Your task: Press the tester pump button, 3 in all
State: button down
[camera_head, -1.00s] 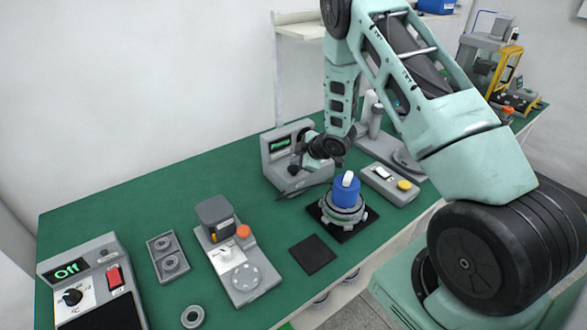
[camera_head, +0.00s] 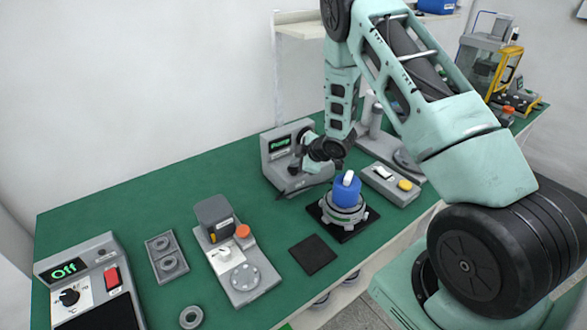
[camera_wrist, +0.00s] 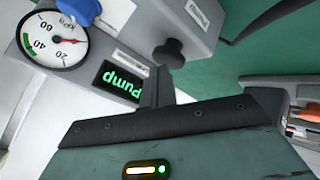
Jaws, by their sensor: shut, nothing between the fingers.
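The grey pump tester (camera_head: 266,163) stands on the green table, with a lit green "Pump" display (camera_head: 280,143).
A blue-topped hub motor (camera_head: 346,193) stands on a black pad close to the right of my wrist. A device with a yellow button (camera_head: 405,185) lies beyond it. A fixture with an orange knob (camera_head: 243,231), a parts tray (camera_head: 167,256) and an "Off" control box (camera_head: 70,270) stand left.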

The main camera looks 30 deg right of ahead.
jog(key=shift+f+b, duration=0.5)
jog(key=shift+f, duration=0.1)
dwell(0.4)
jog(key=shift+s+a+f+b, duration=0.1)
jog(key=shift+s+f+b, duration=0.1)
jog(key=shift+f+b, duration=0.25)
jog(key=shift+f, duration=0.15)
dwell(0.5)
jog(key=shift+w+r+p, duration=0.1)
jog(key=shift+r+p, duration=1.05)
jog(key=shift+r, duration=0.6)
jog(key=shift+r, duration=0.15)
jog(key=shift+r+p, duration=1.75)
jog(key=shift+r, duration=0.7)
jog(key=shift+d, duration=0.2)
